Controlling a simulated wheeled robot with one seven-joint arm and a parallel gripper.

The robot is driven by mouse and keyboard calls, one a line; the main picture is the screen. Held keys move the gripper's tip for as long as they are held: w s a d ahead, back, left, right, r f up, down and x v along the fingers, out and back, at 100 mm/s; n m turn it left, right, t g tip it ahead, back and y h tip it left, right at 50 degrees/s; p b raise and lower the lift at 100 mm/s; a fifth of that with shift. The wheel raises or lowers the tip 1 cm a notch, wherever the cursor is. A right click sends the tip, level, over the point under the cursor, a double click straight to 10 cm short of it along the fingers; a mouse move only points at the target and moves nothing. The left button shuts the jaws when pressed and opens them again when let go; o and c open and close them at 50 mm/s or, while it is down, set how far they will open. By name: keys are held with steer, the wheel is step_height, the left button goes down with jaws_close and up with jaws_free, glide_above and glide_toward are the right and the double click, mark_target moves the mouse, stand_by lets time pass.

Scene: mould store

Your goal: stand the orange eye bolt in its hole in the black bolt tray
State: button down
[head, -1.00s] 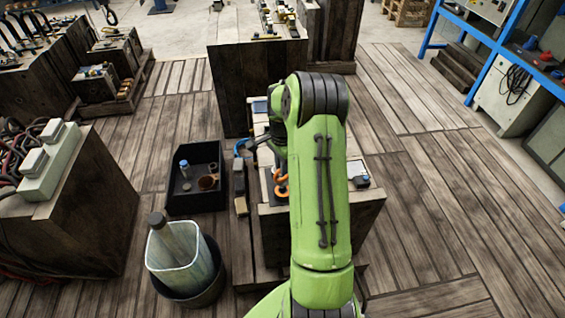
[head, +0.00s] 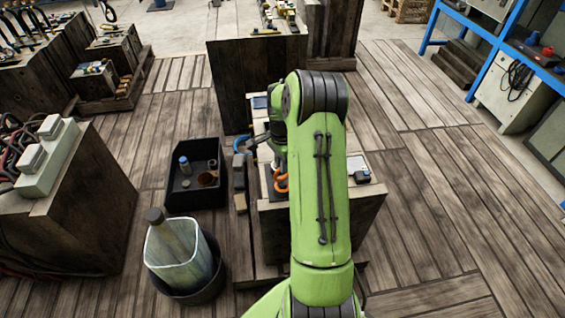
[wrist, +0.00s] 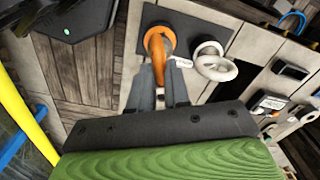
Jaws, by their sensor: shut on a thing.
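The orange eye bolt (wrist: 160,40) is at the tips of my gripper (wrist: 160,76) in the wrist view. The jaws are shut on it. It is over the upper left part of the black bolt tray (wrist: 196,24). Its shank is hidden, so I cannot tell whether it is in a hole. A white eye bolt (wrist: 214,64) is at the tray, just right of my fingers.
A small device (wrist: 270,103) lies on the wooden bench (head: 366,190), right of the tray. A black bin (head: 194,207) with small items stands on the floor left of the bench. A bucket (head: 188,287) holding a pale container is in front of it.

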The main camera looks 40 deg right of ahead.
steer(key=shift+f, duration=0.25)
stand_by(0.3)
steer(key=shift+f+b, duration=0.4)
steer(key=shift+f, duration=0.1)
steer(key=shift+f+b, duration=0.35)
steer(key=shift+f, duration=0.15)
stand_by(0.5)
steer(key=c, duration=1)
jaws_free()
step_height(320, 180, up, 16)
steer(key=p, duration=0.5)
steer(key=shift+f, duration=0.1)
